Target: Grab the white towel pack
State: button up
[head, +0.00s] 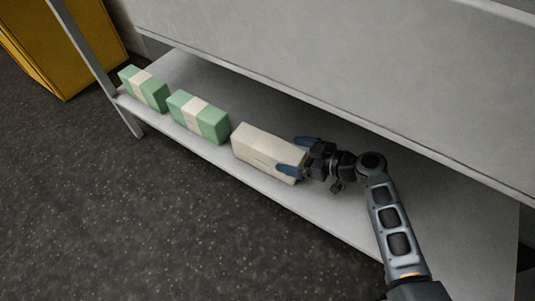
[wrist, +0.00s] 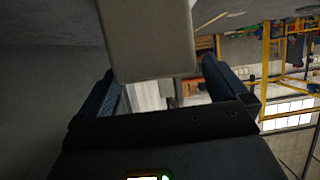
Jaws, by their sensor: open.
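The white towel pack (head: 264,151) is an off-white block lying on the grey lower shelf, the rightmost of the packs in the head view. My gripper (head: 293,156) is open at its right end, with one blue finger on the near side and one on the far side of that end. In the wrist view the pack (wrist: 150,40) shows as a pale block reaching down between the two fingers of my gripper (wrist: 160,85). A gap shows between the pack's end and the gripper's palm. Whether the fingers touch the pack I cannot tell.
Two green packs with white bands, one in the middle (head: 198,117) and one at the far left (head: 145,89), stand on the shelf (head: 330,205). A large grey panel (head: 350,70) hangs above. A yellow cabinet (head: 60,45) stands at upper left. Dark floor lies in front.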

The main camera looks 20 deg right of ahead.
aim_at(285, 151)
jog(key=x, duration=0.3)
jog(key=shift+w+a+b, duration=0.15)
jog(key=shift+w+b, duration=0.1)
jog(key=shift+b, duration=0.1)
jog(key=shift+c, duration=0.4)
jog(key=c, duration=1.5)
jog(key=shift+c, duration=0.3)
jog(key=shift+r, duration=0.15)
